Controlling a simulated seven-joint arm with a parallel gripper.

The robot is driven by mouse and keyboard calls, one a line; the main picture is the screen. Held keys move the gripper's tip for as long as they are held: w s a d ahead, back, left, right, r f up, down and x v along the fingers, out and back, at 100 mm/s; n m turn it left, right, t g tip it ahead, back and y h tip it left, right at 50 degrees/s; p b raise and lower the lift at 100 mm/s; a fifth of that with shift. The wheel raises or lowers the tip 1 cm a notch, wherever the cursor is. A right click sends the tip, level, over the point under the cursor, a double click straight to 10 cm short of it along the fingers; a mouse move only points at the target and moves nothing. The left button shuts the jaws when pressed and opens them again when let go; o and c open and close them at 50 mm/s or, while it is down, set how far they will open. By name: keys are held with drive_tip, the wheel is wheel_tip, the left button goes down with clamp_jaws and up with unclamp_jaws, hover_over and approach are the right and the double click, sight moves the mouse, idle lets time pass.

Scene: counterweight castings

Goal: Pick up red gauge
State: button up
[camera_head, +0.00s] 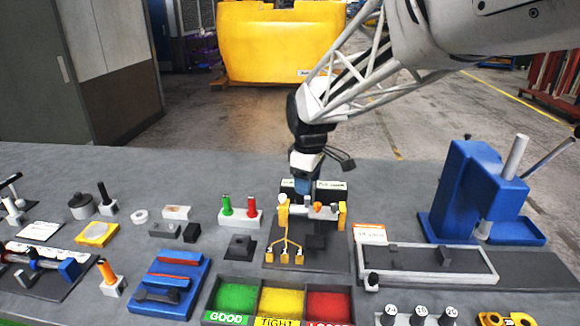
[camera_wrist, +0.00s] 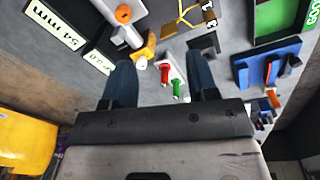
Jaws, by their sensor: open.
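The red gauge (camera_head: 252,206) stands upright in a light holder block (camera_head: 240,219) beside a green gauge (camera_head: 227,206), left of the table's middle. In the wrist view the red gauge (camera_wrist: 165,73) and green gauge (camera_wrist: 176,86) show between and beyond my two blue fingers. My gripper (camera_wrist: 161,63) is open and empty. In the head view my gripper (camera_head: 304,184) hangs behind and to the right of the red gauge, apart from it, above the stand with black label blocks. Its fingertips are partly hidden there.
A yellow fork-shaped fixture (camera_head: 285,245) stands right of the gauges. Green, yellow and red bins (camera_head: 279,316) lie in front. A blue tray (camera_head: 170,282) is at front left, and a tall blue press (camera_head: 470,190) stands at right.

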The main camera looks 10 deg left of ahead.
sight(251, 198)
drive_tip(key=w+a+f+n, duration=0.2)
drive_tip(key=w+a+f, duration=0.1)
drive_tip(key=a, duration=0.2)
drive_tip(key=w+a+f+n, duration=0.2)
drive_tip(key=w+a, duration=0.1)
drive_tip(key=a, duration=0.3)
drive_tip(key=w+a+f+n, duration=0.2)
drive_tip(key=w+a+f, duration=0.1)
drive_tip(key=a, duration=0.3)
drive_tip(key=shift+w+f+n+g, duration=0.3)
drive_tip(key=shift+f+n+g, duration=0.05)
drive_tip(key=shift+n+g, duration=0.05)
drive_tip(key=shift+f, duration=1.35)
drive_tip(key=shift+s+f, duration=0.15)
drive_tip(key=shift+f, duration=2.45)
drive_tip(key=c, duration=0.9)
drive_tip(key=shift+c, duration=0.2)
